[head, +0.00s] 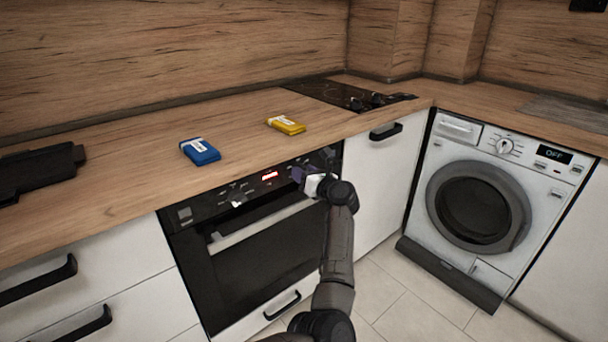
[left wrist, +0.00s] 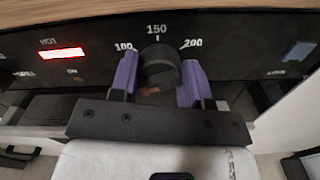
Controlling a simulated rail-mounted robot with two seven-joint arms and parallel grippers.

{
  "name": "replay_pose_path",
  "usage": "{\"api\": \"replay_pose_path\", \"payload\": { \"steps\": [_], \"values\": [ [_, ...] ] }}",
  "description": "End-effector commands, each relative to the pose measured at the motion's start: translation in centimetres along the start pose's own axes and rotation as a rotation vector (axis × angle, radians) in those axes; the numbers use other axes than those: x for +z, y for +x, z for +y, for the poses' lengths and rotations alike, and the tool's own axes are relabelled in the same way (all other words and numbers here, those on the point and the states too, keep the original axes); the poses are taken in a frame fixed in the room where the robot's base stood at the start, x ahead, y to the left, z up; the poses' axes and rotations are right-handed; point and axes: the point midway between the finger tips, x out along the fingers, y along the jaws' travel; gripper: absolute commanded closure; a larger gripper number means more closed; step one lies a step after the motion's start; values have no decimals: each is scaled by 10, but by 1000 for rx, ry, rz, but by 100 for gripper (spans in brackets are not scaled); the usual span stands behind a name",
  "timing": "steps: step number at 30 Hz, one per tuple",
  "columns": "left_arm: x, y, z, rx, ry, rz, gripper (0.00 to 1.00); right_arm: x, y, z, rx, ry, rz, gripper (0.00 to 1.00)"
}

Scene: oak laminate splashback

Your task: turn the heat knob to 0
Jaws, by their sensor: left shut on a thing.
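The heat knob (left wrist: 160,68) is a dark round knob on the black oven panel. In the left wrist view the marks 100, 150 and 200 show around its top; the 0 mark is not in sight, and I cannot make out where its pointer stands. My left gripper (left wrist: 158,80) has its purple fingers on both sides of the knob and is shut on it. In the head view the left gripper (head: 308,176) is at the right end of the oven panel (head: 215,198), and hides the knob.
A red HOT light (left wrist: 61,53) is lit left of the knob. On the wooden counter (head: 130,185) lie a blue box (head: 200,152), a yellow box (head: 286,125) and a dark object (head: 38,171). A hob (head: 345,96) and a washing machine (head: 480,200) are to the right.

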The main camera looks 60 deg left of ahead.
Motion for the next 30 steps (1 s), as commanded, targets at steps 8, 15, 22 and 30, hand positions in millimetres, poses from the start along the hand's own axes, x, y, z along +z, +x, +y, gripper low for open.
{"api": "replay_pose_path", "payload": {
  "steps": [8, 15, 22, 30],
  "values": [
    [1, 0, 0, 1, -2, -1, 47, 0, 0, -2, -5, 6, 1, 57],
    [0, 0, 0, 0, -1, 0, 31, -1, 0, -2, -5, 7, 1, 57],
    [1, -3, 0, 0, 0, 0, 31, -1, -2, -1, -4, 5, 1, 57],
    [4, -43, 0, -3, 2, 0, 31, -7, -21, 1, 1, -2, 0, 57]
  ]
}}
